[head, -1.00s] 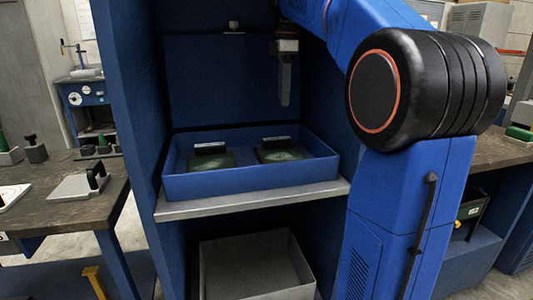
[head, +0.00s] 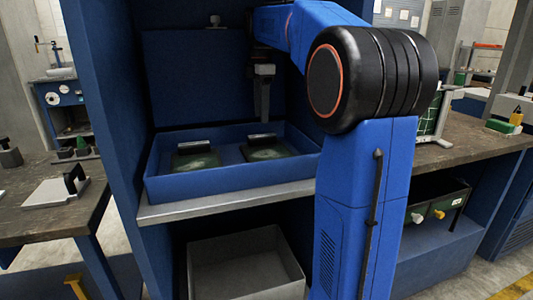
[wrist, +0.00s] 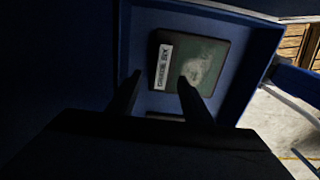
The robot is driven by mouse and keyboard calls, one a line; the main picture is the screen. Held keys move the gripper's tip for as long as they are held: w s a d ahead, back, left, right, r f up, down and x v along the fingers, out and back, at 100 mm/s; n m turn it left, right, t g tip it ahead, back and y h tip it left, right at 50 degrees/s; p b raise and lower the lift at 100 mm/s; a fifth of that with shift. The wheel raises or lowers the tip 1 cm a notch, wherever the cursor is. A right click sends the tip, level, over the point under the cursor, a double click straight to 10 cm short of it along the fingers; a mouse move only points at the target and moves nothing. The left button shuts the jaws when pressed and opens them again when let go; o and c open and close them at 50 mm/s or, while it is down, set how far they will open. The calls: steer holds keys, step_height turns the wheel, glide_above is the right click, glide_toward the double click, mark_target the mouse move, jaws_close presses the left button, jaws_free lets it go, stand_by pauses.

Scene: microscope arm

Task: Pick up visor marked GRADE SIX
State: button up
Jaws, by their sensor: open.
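Two flat dark green visors lie apart in a blue tray (head: 228,180). The left visor (head: 196,162) and the right visor (head: 270,153) each have a dark raised bar along the back edge. In the wrist view, one visor (wrist: 206,67) lies beyond the fingertips, with a white label that seems to read GRADE SIX; it appears to be the right one. A strip of the other visor (wrist: 165,117) shows between the fingers, its label unreadable. My gripper (head: 265,118) points down above the right visor, apart from it. In the wrist view its fingers (wrist: 160,86) are open and empty.
The tray stands on a grey shelf (head: 225,204) inside a blue cabinet with side walls and a back panel. A grey open bin (head: 245,265) is below. A workbench (head: 50,205) is at left, another bench (head: 470,140) at right.

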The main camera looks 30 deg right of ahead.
mark_target(262, 135)
steer(key=shift+s+f, duration=0.15)
steer(key=shift+f, duration=1.7)
steer(key=shift+s+f, duration=0.1)
steer(key=shift+f, duration=1.75)
jaws_close()
